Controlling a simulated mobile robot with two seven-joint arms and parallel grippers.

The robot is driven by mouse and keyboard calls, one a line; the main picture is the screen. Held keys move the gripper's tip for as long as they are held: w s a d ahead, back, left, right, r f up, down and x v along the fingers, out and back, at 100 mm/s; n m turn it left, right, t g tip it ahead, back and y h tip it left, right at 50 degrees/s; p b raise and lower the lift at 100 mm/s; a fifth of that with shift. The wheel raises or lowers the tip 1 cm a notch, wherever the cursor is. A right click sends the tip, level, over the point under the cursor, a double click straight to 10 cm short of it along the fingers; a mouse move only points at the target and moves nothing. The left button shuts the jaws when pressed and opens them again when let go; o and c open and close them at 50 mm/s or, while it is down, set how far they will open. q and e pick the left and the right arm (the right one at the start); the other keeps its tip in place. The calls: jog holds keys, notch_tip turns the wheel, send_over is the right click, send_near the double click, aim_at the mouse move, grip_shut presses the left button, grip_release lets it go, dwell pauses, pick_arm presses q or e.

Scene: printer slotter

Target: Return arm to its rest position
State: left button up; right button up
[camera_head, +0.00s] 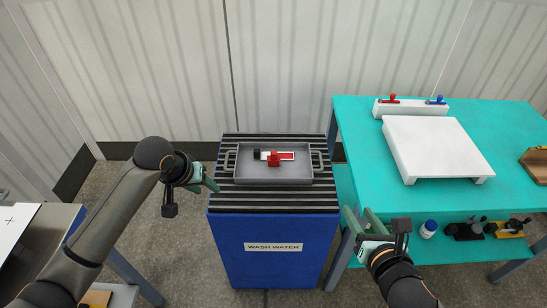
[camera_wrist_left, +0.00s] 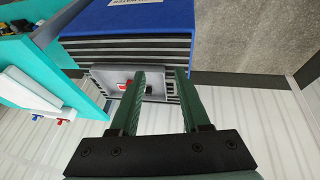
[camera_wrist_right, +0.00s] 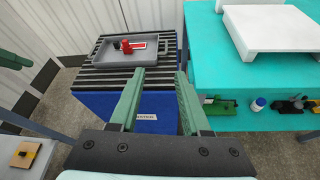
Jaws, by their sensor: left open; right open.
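My left gripper (camera_head: 207,184) is open and empty, in the air to the left of the blue wash-water stand; its two green fingers (camera_wrist_left: 160,80) are spread in the left wrist view. My right gripper (camera_head: 360,222) is open and empty, in the air to the right of the stand's front; its green fingers (camera_wrist_right: 158,85) are apart in the right wrist view. Neither gripper touches anything. A grey tray (camera_head: 245,177) with two handles sits on the stand's black slatted top. A red, white and black item (camera_head: 274,157) lies in the tray.
The blue stand (camera_head: 265,262) is labelled WASH WATER. A teal table (camera_head: 510,190) at right carries a white platform (camera_head: 430,143) and a white holder with red and blue pieces (camera_head: 411,109). Its lower shelf holds a white bottle (camera_head: 428,229). A grey table (camera_head: 60,218) stands at left.

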pick_arm(q)
jog(key=s+d+f+m+t+h, duration=0.1)
jog(key=s+d+f+t+h, duration=0.15)
jog(key=s+f, duration=0.85)
jog(key=s+a+f+t+y, duration=0.1)
jog(key=s+f, duration=0.2)
jog(key=s, duration=0.3)
jog(key=s+a+f+m+t+y, duration=0.1)
jog(key=s+a+f, duration=0.1)
jog(key=s+f, duration=0.2)
jog(key=shift+s+a, duration=0.2)
jog(key=shift+s, duration=1.05)
pick_arm(e)
jog(key=s+f+m+g, duration=0.1)
jog(key=s+f+m, duration=0.3)
jog(key=f+m, duration=0.3)
jog(key=s+a+f+m+g+y, duration=0.1)
jog(key=s+f+m, duration=0.3)
jog(key=m, duration=1)
jog(key=s+a+f+m+g, duration=0.1)
jog(key=s+f+m, duration=0.4)
jog(key=f+m, duration=0.5)
jog(key=shift+m+g, duration=0.6)
jog(key=shift+m, duration=0.1)
pick_arm(q)
jog(key=shift+r+t, duration=0.1)
jog(key=shift+t, duration=0.15)
